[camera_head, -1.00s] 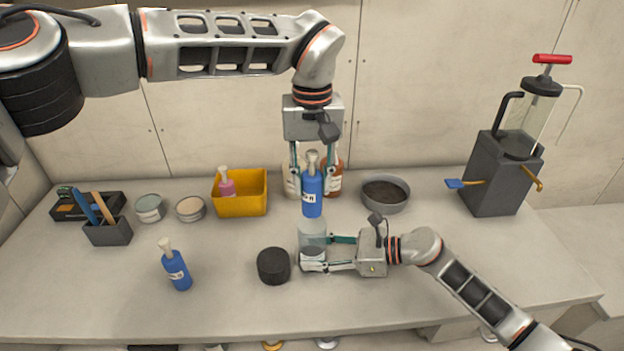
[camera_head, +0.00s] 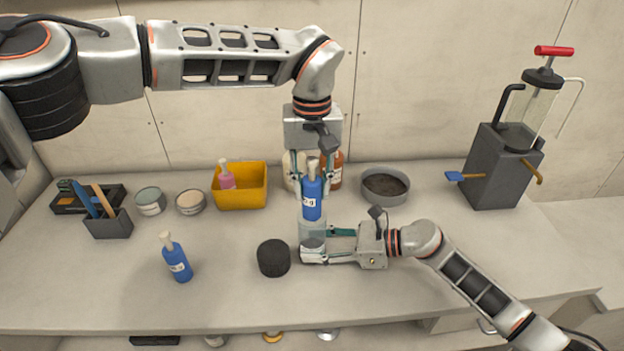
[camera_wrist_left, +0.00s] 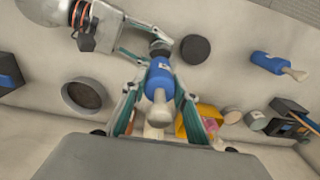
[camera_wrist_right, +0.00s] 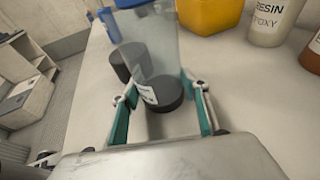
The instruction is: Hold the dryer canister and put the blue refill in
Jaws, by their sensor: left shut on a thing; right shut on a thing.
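The blue refill (camera_head: 312,207) has a pale neck and a white label. My left gripper (camera_head: 311,190) is shut on it and holds it upright over the dryer canister; it also shows in the left wrist view (camera_wrist_left: 160,82). The clear dryer canister (camera_head: 312,232) with a dark base stands upright on the bench. My right gripper (camera_head: 318,245) is shut around its lower part from the right. In the right wrist view the canister (camera_wrist_right: 150,50) has blue at its top edge. The refill's lower end is at the canister's mouth; I cannot tell how far inside it is.
A black round cap (camera_head: 274,258) lies left of the canister. Behind are a yellow bin (camera_head: 240,203), a brown bottle (camera_head: 333,172) and a grey bowl (camera_head: 385,197). A pump unit (camera_head: 502,165) stands at the right.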

